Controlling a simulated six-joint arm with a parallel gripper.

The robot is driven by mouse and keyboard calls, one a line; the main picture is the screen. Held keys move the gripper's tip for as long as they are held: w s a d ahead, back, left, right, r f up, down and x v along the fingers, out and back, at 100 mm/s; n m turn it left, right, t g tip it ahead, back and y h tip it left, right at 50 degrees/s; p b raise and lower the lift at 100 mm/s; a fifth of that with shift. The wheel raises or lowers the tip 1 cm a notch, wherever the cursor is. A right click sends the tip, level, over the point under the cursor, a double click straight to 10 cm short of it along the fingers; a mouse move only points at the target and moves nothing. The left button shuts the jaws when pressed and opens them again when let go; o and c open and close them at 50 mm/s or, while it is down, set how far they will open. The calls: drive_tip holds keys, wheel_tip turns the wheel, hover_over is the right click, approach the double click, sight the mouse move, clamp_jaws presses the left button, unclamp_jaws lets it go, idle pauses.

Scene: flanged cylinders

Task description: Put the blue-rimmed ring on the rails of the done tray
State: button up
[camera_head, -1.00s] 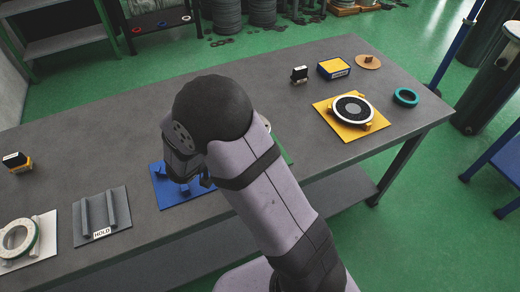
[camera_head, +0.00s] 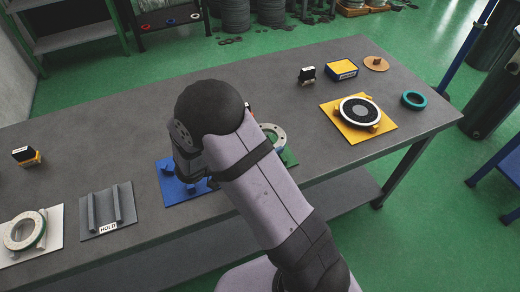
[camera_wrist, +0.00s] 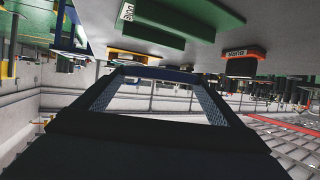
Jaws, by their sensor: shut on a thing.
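A pale grey ring (camera_head: 281,134) with small holes shows just right of my forearm in the head view. It is over or on the green tray (camera_head: 291,158), and the arm hides its left part. My gripper (camera_wrist: 157,92) is shut; a dark blue edge (camera_wrist: 157,73) spans its fingers in the wrist view, apparently the rim of the held ring. The fingertips are hidden in the head view. The green tray's rails (camera_wrist: 168,24) and a white label, probably DONE, show at the top of the wrist view. I cannot tell whether the ring touches the rails.
A blue tray (camera_head: 176,194) lies below my wrist. The grey HOLD tray (camera_head: 121,218) has bare rails. A green-rimmed ring (camera_head: 38,240) sits on a white tray at left. A yellow tray (camera_head: 381,132) holds a black-and-white ring. A small orange-labelled block (camera_wrist: 243,66) stands beyond the green tray.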

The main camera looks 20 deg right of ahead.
drive_tip(key=shift+w+f, duration=0.1)
drive_tip(key=shift+f, duration=0.15)
drive_tip(key=shift+f, duration=0.1)
drive_tip(key=shift+f, duration=2)
drive_tip(key=shift+f, duration=0.1)
drive_tip(key=o, duration=1.6)
drive_tip(key=shift+f, duration=0.15)
